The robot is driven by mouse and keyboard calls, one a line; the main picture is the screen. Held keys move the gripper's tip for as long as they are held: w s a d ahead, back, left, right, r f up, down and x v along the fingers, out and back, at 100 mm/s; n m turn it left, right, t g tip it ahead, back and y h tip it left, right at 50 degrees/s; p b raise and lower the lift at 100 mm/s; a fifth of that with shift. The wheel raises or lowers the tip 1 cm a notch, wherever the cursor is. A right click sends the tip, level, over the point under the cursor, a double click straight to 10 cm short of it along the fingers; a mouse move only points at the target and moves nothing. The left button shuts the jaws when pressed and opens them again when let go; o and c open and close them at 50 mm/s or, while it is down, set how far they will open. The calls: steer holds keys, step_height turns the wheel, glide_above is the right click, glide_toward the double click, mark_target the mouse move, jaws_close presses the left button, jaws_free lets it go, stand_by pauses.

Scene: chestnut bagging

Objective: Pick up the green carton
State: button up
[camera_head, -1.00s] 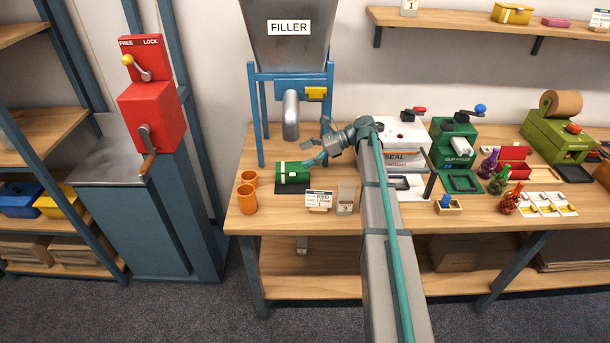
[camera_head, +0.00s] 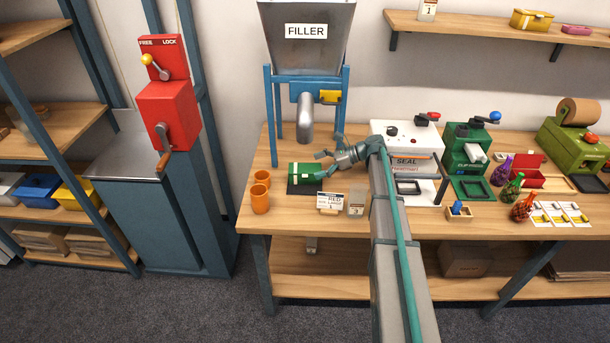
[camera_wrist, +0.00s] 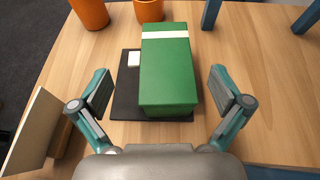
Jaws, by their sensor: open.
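The green carton (camera_head: 307,175) with a white band lies on a dark mat (camera_head: 291,188) on the workbench, below the filler. In the wrist view the carton (camera_wrist: 168,75) sits between my two open fingers, with a gap on each side; its near end is just ahead of the palm. The dark mat (camera_wrist: 126,98) shows under it, with a small white piece at its left. My gripper (camera_head: 322,164) is open and empty at the carton's right side in the head view. The finger nearest the wall and the carton overlap little, so exact contact is hard to tell there.
Two orange cups (camera_head: 260,198) stand left of the carton. A card sign (camera_head: 331,201) and a small jar (camera_head: 356,203) stand in front of it. The filler's blue frame (camera_head: 274,120) rises behind. The sealer (camera_head: 407,150) is to the right.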

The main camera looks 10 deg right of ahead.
mark_target(304, 169)
steer(key=p+x, duration=0.1)
steer(key=x, duration=0.4)
steer(key=shift+d, duration=0.1)
steer(key=c, duration=1.1)
steer(key=shift+c, duration=0.5)
steer(key=shift+r, duration=0.15)
